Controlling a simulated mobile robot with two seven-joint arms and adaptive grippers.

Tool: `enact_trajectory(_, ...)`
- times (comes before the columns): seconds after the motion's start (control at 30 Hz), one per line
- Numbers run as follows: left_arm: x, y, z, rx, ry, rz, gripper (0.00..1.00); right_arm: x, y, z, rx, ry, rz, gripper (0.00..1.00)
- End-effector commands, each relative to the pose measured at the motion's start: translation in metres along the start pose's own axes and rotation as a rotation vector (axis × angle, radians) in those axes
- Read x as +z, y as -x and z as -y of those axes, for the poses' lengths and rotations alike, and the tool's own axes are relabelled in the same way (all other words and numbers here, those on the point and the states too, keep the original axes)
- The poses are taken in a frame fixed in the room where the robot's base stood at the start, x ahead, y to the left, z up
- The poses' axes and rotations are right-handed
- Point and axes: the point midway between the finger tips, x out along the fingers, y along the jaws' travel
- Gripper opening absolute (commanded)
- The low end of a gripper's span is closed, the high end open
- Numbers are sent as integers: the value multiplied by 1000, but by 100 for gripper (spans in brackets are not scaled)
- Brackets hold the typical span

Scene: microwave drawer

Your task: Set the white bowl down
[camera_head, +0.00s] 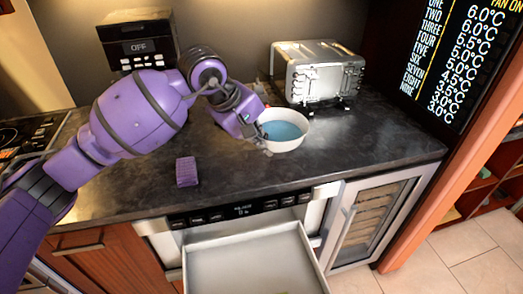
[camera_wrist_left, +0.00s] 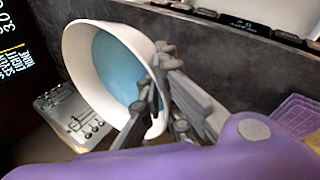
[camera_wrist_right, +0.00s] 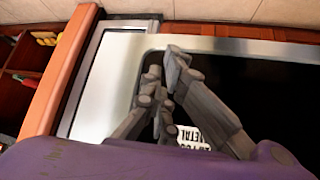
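The white bowl (camera_head: 285,146), blue inside, is over the right part of the dark counter (camera_head: 235,172), in front of the toaster. It looks nearly level in the head view; I cannot tell whether its base touches the counter. My left gripper (camera_head: 256,133) is at the bowl's left rim. In the left wrist view its fingers (camera_wrist_left: 158,85) are shut on the rim of the bowl (camera_wrist_left: 78,62). My right gripper (camera_wrist_right: 165,78) shows only in the right wrist view, with its fingertips close together and nothing between them, above a dark panel with a metal frame.
A silver toaster (camera_head: 318,72) stands behind the bowl. A purple sponge-like block (camera_head: 187,171) lies on the counter to the left. An open microwave drawer (camera_head: 250,262) juts out below the front edge. Bare counter lies right of the bowl.

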Motion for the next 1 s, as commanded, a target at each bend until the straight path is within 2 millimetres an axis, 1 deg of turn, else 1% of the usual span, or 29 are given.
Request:
enact_trajectory(0.03,-10,-5,-6,6,4,0,0,-2,1,0,0,0,-3,0)
enact_trajectory(0.1,-24,-16,-9,5,4,0,0,-4,1,0,0,0,-6,0)
enact_trajectory(0.23,-40,-44,-4,4,2,3,0,-6,1,0,-1,2,-9,0)
enact_trajectory(0.3,-48,-55,-3,4,2,2,0,-7,1,-1,-1,4,-11,0)
enact_trajectory(0.4,-56,-66,-2,6,0,1,0,-8,0,-1,-2,5,-12,0)
enact_trajectory(0.67,-65,-81,0,5,-1,1,0,-11,-1,0,-3,6,-18,0)
enact_trajectory(0.83,-64,-101,12,5,-1,1,0,-15,0,0,-3,6,-24,0)
enact_trajectory(0.9,-64,-105,14,7,-2,0,0,-16,0,0,-3,6,-25,0)
enact_trajectory(1.0,-65,-105,14,7,-3,-1,0,-16,0,0,-3,6,-25,0)
